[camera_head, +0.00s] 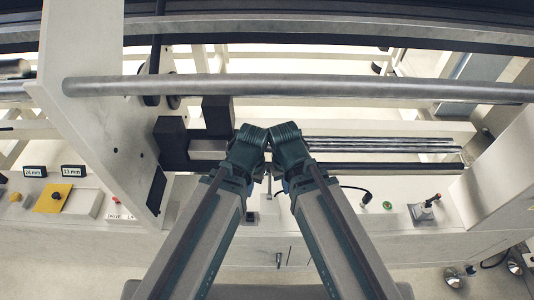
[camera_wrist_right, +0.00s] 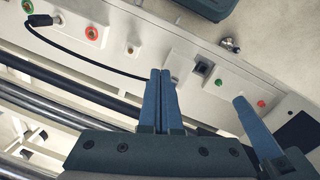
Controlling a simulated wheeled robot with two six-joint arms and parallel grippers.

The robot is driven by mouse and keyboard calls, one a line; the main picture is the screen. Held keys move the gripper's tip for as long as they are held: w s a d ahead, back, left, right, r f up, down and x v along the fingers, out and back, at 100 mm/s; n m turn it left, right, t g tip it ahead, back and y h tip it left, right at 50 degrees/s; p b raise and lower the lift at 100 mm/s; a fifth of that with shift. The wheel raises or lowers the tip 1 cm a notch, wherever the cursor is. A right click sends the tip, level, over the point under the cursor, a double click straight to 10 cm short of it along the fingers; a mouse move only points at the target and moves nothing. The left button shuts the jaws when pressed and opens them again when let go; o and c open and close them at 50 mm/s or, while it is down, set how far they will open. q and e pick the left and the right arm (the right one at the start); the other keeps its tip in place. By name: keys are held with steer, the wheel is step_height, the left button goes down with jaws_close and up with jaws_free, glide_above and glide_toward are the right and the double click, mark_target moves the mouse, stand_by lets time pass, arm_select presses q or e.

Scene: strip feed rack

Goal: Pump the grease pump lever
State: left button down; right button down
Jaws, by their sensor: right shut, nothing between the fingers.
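The grease pump lever (camera_head: 425,208) is a small grey lever with a red tip on the white bench at the right in the head view. I do not make it out in the right wrist view. My right gripper (camera_head: 284,184) is left of the lever, well apart from it, mostly hidden by its own arm in the head view. In the right wrist view its two blue fingers (camera_wrist_right: 160,74) are pressed together, with nothing between them. My left gripper (camera_head: 251,187) is close beside the right one; its fingers are mostly hidden. A blue finger, seemingly its own, shows in the right wrist view (camera_wrist_right: 258,126).
A black cable plug (camera_head: 366,198) and a green button (camera_head: 388,205) lie between my right arm and the lever. A long metal bar (camera_head: 300,87) crosses behind my grippers. A white upright plate (camera_head: 100,130) stands at the left. A white housing (camera_head: 505,165) stands right of the lever.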

steer(key=w+a+r+y+p, duration=0.1)
steer(key=w+a+r, duration=0.1)
steer(key=w, duration=0.6)
steer(key=w+a+r+m+t+p, duration=0.1)
steer(key=w+a+p, duration=0.1)
steer(key=w, duration=0.7)
steer(key=shift+w+a+r+t+y, duration=0.3)
steer(key=shift+a+r+y, duration=0.1)
steer(key=shift+a, duration=0.5)
steer(key=shift+f, duration=0.1)
step_height(320, 180, down, 10)
steer(key=w+b, duration=0.1)
steer(key=b, duration=0.9)
steer(key=s, duration=0.1)
steer(key=s+r+p, duration=0.1)
steer(key=s, duration=0.1)
steer(key=shift+s+d, duration=0.1)
steer(key=shift+s, duration=0.2)
